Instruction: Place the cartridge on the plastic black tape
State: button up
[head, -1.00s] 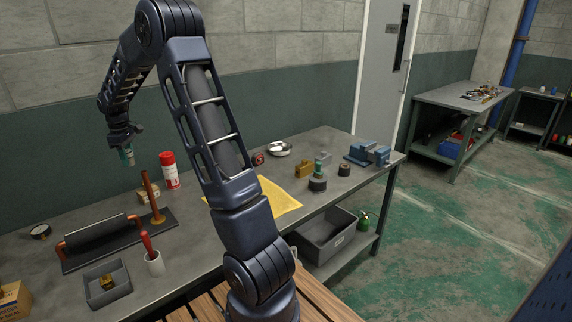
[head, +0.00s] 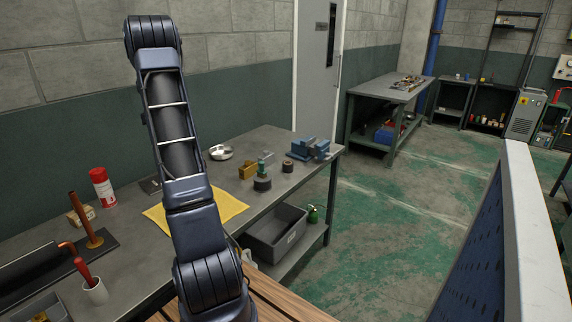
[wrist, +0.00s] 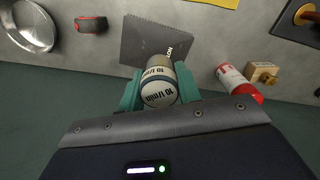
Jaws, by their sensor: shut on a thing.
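In the wrist view my gripper (wrist: 158,98), with teal fingers, is shut on a short cylinder marked "10 l/min", which I take as the cartridge (wrist: 157,88). It is held above the bench over a dark grey sheet (wrist: 150,38). In the head view my gripper and the cartridge are hidden behind my arm. A thick black roll, apparently the black tape (head: 262,184), lies on the bench to the right of the yellow cloth. A small green piece (head: 262,167) stands on or just behind it. A second, smaller dark roll (head: 288,167) lies to its right.
A red-and-white can (head: 102,187), a yellow cloth (head: 228,204), a brass-coloured block (head: 248,170), a metal bowl (head: 221,153) and a blue vise (head: 308,149) are on the bench. A grey bin (head: 276,236) is on the shelf below.

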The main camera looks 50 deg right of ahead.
jog(key=s+d+m, duration=0.1)
jog(key=s+d, duration=0.2)
jog(key=d, duration=0.4)
jog(key=s+d+m, duration=0.1)
jog(key=s+d, duration=0.2)
jog(key=d, duration=0.5)
jog(key=m, duration=0.5)
send_over(287, 162)
notch_tip(287, 162, down, 19)
jog(key=shift+r, duration=0.15)
jog(key=o, duration=1)
notch_tip(287, 162, up, 12)
jog(key=shift+r, duration=0.1)
